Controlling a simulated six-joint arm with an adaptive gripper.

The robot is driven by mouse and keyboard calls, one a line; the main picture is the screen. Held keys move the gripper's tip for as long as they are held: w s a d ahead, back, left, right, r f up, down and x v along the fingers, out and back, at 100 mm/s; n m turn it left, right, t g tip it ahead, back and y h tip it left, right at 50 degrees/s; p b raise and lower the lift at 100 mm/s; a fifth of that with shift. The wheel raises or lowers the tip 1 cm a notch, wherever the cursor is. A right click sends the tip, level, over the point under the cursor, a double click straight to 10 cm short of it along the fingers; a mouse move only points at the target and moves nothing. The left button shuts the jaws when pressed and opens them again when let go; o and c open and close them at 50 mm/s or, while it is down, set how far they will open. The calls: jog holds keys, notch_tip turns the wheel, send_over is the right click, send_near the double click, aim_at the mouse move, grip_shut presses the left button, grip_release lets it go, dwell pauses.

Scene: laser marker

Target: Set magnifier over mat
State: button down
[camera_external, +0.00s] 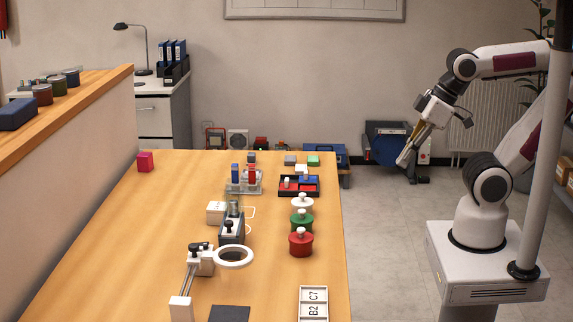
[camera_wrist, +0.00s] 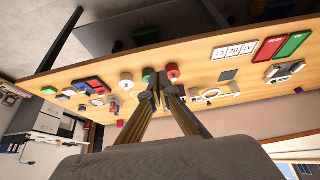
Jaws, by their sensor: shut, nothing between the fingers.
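The magnifier (camera_external: 233,266) has a white ring lens on a jointed arm, with a pale base block at the front left of the table. Its ring hangs behind the dark square mat (camera_external: 229,314), not over it in the picture. The mat lies flat at the table's front edge of the external view, partly cut off. In the wrist view, the small dark mat (camera_wrist: 228,75) lies near the white ring (camera_wrist: 212,95). My gripper (camera_external: 404,160) is shut and empty, raised off the table's right side. Its fingertips (camera_wrist: 158,80) show in the wrist view.
Red (camera_external: 301,243), green and white knobbed pots stand along the table's right side. A label tray (camera_external: 313,303) is at the front right. A clamp device (camera_external: 232,228) and a red-and-blue block tray (camera_external: 299,192) stand farther back. The table's left side is mostly clear.

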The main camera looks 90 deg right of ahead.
aim_at(220, 257)
jog(key=shift+w, duration=0.2)
jog(key=w+a+f+m+t, duration=0.15)
jog(key=w+m+t, duration=0.3)
jog(key=w, duration=1.45)
jog(key=w+a+f+m+t+y, duration=0.2)
jog(key=w+a+f+m, duration=0.2)
jog(key=w, duration=0.3)
jog(key=w+a+f+m+t+y, duration=0.3)
jog(key=w+a+f+m, duration=0.1)
jog(key=w+a+f, duration=0.1)
jog(key=shift+w+f+t, duration=0.35)
jog(key=shift+w+f, duration=0.35)
jog(key=shift+w, duration=0.6)
jog(key=shift+m, duration=0.25)
jog(key=shift+w+a, duration=0.1)
jog(key=s+a+x, duration=0.1)
jog(key=a+x, duration=0.1)
jog(key=x, duration=1)
jog(key=shift+w+a+f, duration=0.2)
jog(key=shift+w+a, duration=0.1)
jog(key=shift+a, duration=0.1)
